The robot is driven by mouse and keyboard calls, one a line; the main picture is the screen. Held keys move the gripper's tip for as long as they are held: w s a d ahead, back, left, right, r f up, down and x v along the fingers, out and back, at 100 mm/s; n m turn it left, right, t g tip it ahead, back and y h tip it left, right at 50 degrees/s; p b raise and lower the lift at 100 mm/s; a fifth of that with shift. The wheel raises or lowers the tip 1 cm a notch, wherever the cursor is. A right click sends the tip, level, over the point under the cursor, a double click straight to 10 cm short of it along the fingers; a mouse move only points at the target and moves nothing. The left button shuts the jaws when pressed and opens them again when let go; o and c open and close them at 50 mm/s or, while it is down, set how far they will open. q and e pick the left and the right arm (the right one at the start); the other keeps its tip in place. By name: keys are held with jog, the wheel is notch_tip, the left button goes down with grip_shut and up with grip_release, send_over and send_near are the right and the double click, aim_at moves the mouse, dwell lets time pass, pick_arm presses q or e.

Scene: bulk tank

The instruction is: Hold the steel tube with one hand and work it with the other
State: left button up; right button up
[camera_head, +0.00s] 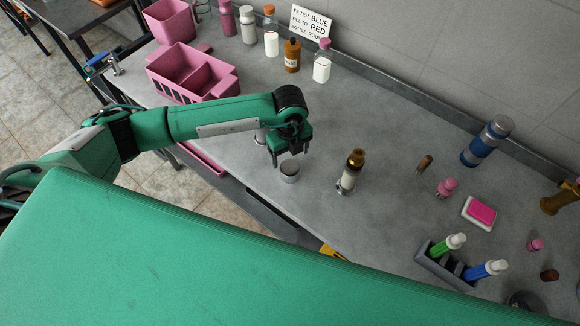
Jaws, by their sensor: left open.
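My left gripper (288,159) comes in from the left and points down, open. It is just above a short steel cylinder (290,173) near the counter's front edge; I cannot tell whether they touch. That cylinder may be the steel tube, though its lower part is hard to see. A white and steel cylinder with a brass top (349,171) stands upright to its right. My right gripper is not in view.
A pink caddy (213,86) and several bottles, one of them brown (292,56), stand at the back left. A grey holder (437,266) with green and blue tubes, a pink pad (480,212) and small stoppers are at right. The middle of the counter (380,110) is clear.

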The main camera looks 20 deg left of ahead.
aim_at(290, 168)
pick_arm(q)
jog(key=shift+f, duration=0.9)
jog(key=shift+s+f+p, duration=0.1)
jog(key=shift+f+p, duration=0.1)
jog(key=shift+p, duration=0.15)
jog(key=f, duration=0.1)
jog(key=f+p, duration=0.2)
jog(key=f, duration=0.1)
jog(key=shift+s+d, duration=0.25)
jog(key=shift+s, duration=0.15)
jog(key=shift+f, duration=0.4)
jog(key=c, duration=1)
